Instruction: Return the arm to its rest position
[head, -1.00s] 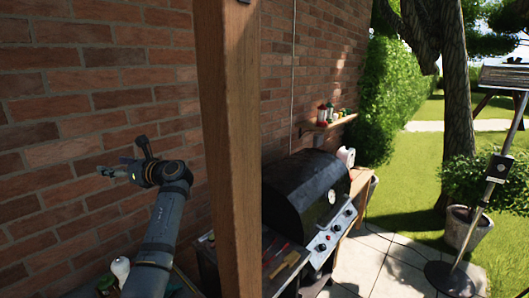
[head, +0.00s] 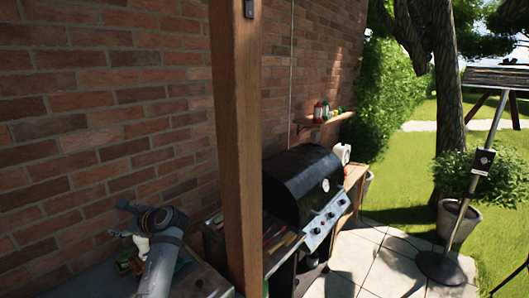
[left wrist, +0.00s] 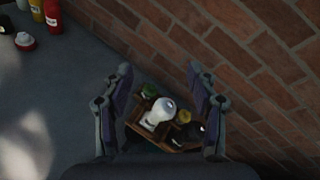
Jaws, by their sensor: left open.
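My left gripper (head: 128,218) is at the lower left of the head view, low in front of the brick wall and above a grey counter, partly hidden by its own wrist. In the left wrist view its two fingers (left wrist: 160,78) are spread apart with nothing held between them. Beyond them, a small wooden caddy (left wrist: 180,147) holds a white round-topped bottle (left wrist: 160,113) and several other small containers. I cannot tell its exact distance from the fingers. My right gripper is not in view.
A wooden post (head: 236,150) stands just right of my left arm. A black grill (head: 300,185) is beyond it. A red bottle (left wrist: 52,16) and a yellow bottle (left wrist: 37,10) stand on the grey counter (left wrist: 60,90), which has bare room. The brick wall (head: 100,110) is close behind.

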